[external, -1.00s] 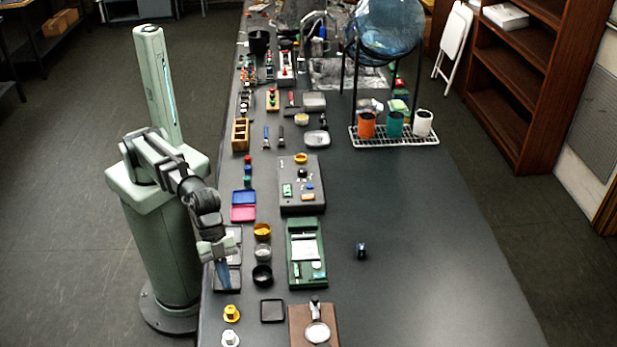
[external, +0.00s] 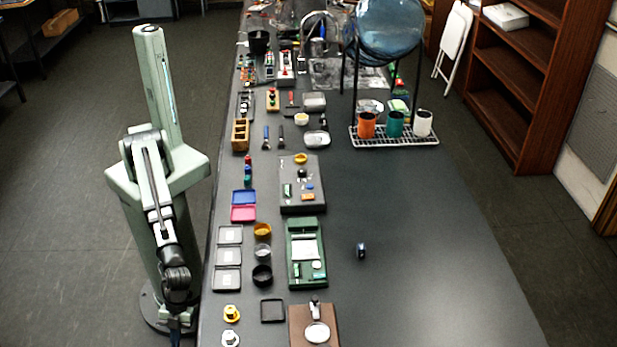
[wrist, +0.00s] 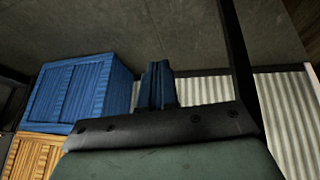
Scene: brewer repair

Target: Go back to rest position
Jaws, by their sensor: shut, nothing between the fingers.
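My gripper (external: 175,338) hangs at the bottom of the external view, left of the bench's edge, with my arm folded down in front of my base. In the wrist view the blue fingers (wrist: 158,85) are together with nothing between them. The fingertips are partly cut off by the lower edge of the external view. No object is held.
The dark bench (external: 420,230) runs along the right of my arm. Near its edge lie black trays (external: 228,256), a green device (external: 306,254), a yellow part (external: 231,313) and small cups. In the wrist view a blue crate (wrist: 75,92) stands at the left.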

